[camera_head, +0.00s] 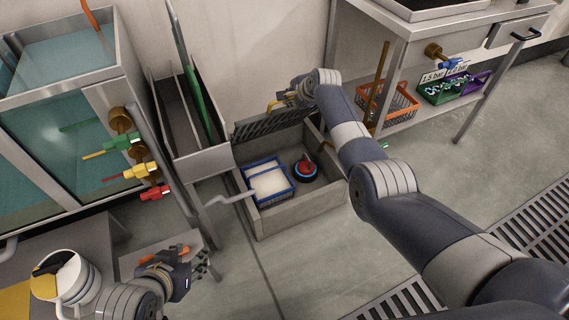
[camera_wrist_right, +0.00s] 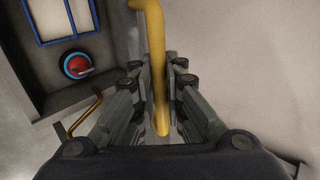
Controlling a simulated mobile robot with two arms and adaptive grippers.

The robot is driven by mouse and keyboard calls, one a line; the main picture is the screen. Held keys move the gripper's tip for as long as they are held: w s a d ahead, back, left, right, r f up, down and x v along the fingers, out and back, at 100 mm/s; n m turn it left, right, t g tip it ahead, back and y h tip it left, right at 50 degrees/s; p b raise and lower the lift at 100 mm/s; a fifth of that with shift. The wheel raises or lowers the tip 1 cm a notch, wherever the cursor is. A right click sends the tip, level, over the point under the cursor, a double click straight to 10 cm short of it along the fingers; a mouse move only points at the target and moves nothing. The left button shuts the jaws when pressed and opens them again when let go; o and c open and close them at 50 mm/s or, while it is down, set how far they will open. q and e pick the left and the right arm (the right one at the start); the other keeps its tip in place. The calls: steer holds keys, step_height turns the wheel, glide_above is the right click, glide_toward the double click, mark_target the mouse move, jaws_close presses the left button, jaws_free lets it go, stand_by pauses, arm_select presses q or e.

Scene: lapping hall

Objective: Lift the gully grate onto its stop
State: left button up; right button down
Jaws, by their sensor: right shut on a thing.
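The gully grate (camera_head: 268,124) is a dark slatted panel, raised steeply along the back edge of the open gully pit (camera_head: 300,211). My right gripper (camera_head: 283,102) is at the grate's upper edge. In the right wrist view, the right gripper (camera_wrist_right: 160,85) is shut around a yellow bar (camera_wrist_right: 152,28), which looks like the grate's handle. A bent brass-coloured rod (camera_wrist_right: 86,116) lies left of the fingers; I cannot tell whether it is the stop or whether the grate touches it. My left gripper (camera_head: 196,266) is low at left, away from the grate; its finger opening is unclear.
A blue-framed basket (camera_head: 268,184) with white contents and a red-and-blue round object (camera_head: 305,169) are in the pit. A metal trough (camera_head: 205,160) stands left, a bench with crates (camera_head: 440,90) right. A white bucket (camera_head: 72,278) is front left. Floor in front is clear.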

steer(key=shift+w+a+r+b, duration=0.1)
steer(key=shift+w+r+b, duration=0.15)
steer(key=shift+w+b, duration=0.1)
steer(key=shift+w+a+r+b, duration=0.1)
steer(key=shift+w+r+b, duration=0.15)
steer(key=shift+b, duration=0.1)
arm_select(q)
steer(key=w+d+r+t+h, duration=0.1)
steer(key=w+d+r+t, duration=0.1)
steer(key=w+r+t, duration=0.1)
steer(key=w+r, duration=0.1)
steer(key=w, duration=0.1)
steer(key=shift+w+t, duration=0.3)
steer(key=shift+w, duration=0.1)
steer(key=shift+s, duration=0.1)
